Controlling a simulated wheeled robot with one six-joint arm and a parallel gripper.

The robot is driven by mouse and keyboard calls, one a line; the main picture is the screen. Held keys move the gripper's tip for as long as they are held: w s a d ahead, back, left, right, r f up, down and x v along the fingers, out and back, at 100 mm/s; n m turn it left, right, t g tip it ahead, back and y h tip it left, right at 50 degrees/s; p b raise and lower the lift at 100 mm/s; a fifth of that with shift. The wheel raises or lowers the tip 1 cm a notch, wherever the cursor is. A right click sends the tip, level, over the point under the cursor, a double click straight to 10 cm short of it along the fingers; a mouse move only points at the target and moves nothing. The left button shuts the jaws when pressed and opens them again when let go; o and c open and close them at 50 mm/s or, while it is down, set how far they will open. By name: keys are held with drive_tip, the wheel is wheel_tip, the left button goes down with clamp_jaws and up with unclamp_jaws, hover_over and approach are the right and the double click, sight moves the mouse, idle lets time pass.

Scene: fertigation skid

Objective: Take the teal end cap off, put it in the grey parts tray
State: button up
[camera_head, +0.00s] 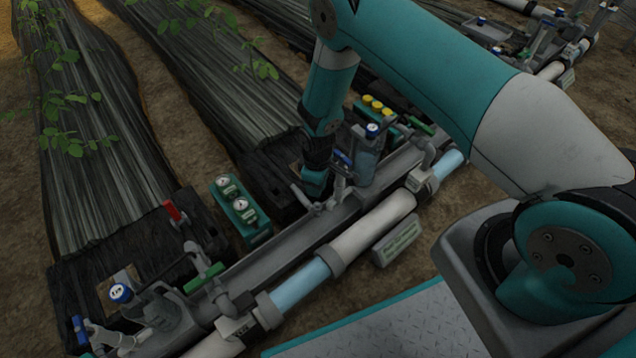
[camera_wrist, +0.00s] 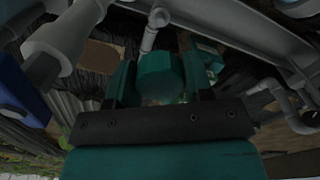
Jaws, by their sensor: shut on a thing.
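The teal end cap (camera_wrist: 158,72) sits between the two dark fingers of my gripper (camera_wrist: 160,88) in the wrist view. The fingers are shut on its sides. A narrow grey pipe (camera_wrist: 153,32) lies right beyond the cap; I cannot tell whether the cap is still joined to it. In the head view my gripper (camera_head: 313,181) reaches down among the fittings at the middle of the skid, and the cap cannot be made out there. I cannot identify the grey parts tray in either view.
A long grey channel (camera_head: 290,241) runs diagonally, with a pale main pipe (camera_head: 372,224) in front. Grey valve fittings with a blue-topped gauge (camera_head: 372,130) stand close right of my gripper. A teal gauge box (camera_head: 241,208) and a red-handled valve (camera_head: 173,212) are to the left.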

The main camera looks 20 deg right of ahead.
wheel_tip(320, 180, up, 17)
drive_tip(key=p, duration=1.3)
drive_tip(key=shift+r, duration=0.2)
drive_tip(key=s+d+r+m+p, duration=0.2)
drive_tip(key=r+p, duration=0.5)
drive_tip(key=r, duration=0.4)
drive_tip(key=s+d+r+m+p, duration=0.2)
drive_tip(key=d+r+m+p, duration=0.2)
drive_tip(key=r+p, duration=0.4)
drive_tip(key=s+d+r+m+p, duration=0.2)
drive_tip(key=r+p, duration=0.5)
drive_tip(key=r, duration=0.8)
drive_tip(key=shift+s+d+m, duration=0.35)
drive_tip(key=shift+d+m, duration=0.45)
drive_tip(key=shift+d, duration=0.2)
